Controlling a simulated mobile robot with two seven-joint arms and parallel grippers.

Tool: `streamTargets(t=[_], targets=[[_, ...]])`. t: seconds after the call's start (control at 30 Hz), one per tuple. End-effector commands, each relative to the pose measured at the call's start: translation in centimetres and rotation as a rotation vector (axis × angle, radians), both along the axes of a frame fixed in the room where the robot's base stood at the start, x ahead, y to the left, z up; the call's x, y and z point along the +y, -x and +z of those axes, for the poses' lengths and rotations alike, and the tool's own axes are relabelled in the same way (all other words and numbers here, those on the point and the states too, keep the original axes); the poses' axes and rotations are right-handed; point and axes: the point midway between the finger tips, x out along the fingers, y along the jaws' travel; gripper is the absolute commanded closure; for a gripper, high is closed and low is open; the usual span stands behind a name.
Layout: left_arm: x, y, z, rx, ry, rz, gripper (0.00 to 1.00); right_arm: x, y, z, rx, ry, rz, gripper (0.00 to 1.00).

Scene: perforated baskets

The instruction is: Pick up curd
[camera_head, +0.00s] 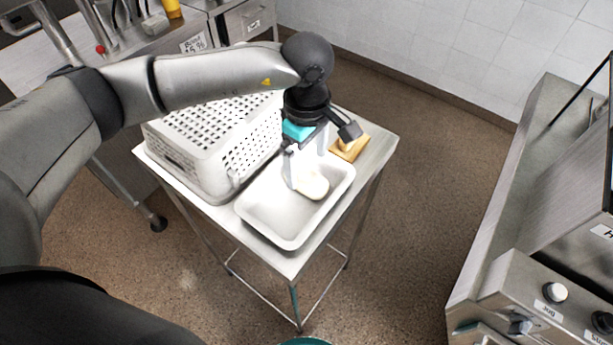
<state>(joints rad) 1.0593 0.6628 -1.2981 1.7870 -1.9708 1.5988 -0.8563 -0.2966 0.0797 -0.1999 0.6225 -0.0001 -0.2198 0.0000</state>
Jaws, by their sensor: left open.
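A pale, cream-coloured rounded piece, which looks like the curd (312,186), lies in a shallow metal tray (262,226) on a small steel table (376,160). My left gripper (302,180) reaches down from above into the tray, its fingers at the curd's left and upper side. The gripper is open. Its fingers overlap the curd in this view, and I cannot tell whether they touch it. My right gripper is not in view.
A grey perforated basket (215,140) stands upside down or closed-side up, left of the tray. A wooden block (350,146) lies at the tray's back right. Steel equipment with knobs (555,292) stands at the right. Open floor lies between.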

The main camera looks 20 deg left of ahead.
Motion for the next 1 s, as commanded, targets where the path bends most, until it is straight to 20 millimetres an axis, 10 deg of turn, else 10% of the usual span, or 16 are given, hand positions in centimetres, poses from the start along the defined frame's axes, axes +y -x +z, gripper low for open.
streamTargets(t=[0.5, 1.0], targets=[[0.0, 0.4, -3.7, 0.001, 0.0, 0.0, 0.0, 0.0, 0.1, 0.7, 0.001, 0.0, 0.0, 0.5], [0.0, 0.4, -3.6, 0.001, 0.0, 0.001, 0.55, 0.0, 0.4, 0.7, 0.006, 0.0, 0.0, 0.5]])
